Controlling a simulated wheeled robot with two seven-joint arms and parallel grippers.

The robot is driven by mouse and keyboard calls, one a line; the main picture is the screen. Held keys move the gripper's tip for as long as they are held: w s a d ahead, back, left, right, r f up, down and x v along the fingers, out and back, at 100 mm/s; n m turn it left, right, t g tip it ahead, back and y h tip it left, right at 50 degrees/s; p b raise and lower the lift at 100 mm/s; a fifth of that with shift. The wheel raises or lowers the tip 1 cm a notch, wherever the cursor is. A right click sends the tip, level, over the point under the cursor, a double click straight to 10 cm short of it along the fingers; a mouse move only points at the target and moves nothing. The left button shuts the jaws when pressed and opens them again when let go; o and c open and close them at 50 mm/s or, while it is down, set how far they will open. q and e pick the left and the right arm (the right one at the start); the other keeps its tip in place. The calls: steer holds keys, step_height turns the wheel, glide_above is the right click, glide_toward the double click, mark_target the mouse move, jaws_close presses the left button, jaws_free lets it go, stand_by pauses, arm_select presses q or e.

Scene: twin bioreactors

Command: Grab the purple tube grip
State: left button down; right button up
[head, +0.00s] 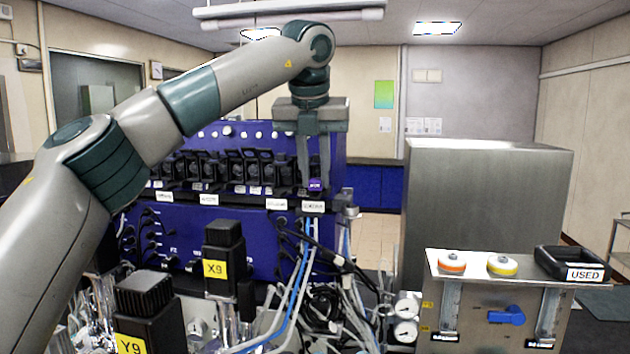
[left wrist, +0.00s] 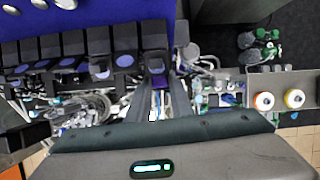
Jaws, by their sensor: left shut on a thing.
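The purple tube grip (head: 315,185) is a small purple piece at the right end of the row of black pump heads on the blue bioreactor cabinet. My left gripper (head: 315,182) reaches down from above with its two fingers at the grip, and is shut on it. In the left wrist view, the gripper's fingers (left wrist: 157,85) converge on the purple tube grip (left wrist: 156,66), which shows partly between the fingertips. The tube below it is hard to make out. My right gripper is not in view.
The blue cabinet (head: 215,245) carries several black pump heads (head: 240,168) left of my gripper. Tubes and cables (head: 310,300) tangle in front. Black motors marked X9 (head: 222,247) and Y9 (head: 148,310) stand nearby. A black tray labelled USED (head: 575,262) sits on a metal box at right.

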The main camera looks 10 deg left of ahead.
arm_select(q)
steer(key=shift+r, duration=0.2)
steer(key=s+d+b, duration=0.1)
steer(key=s+b, duration=0.9)
steer(key=s, duration=0.8)
steer(key=shift+b, duration=0.4)
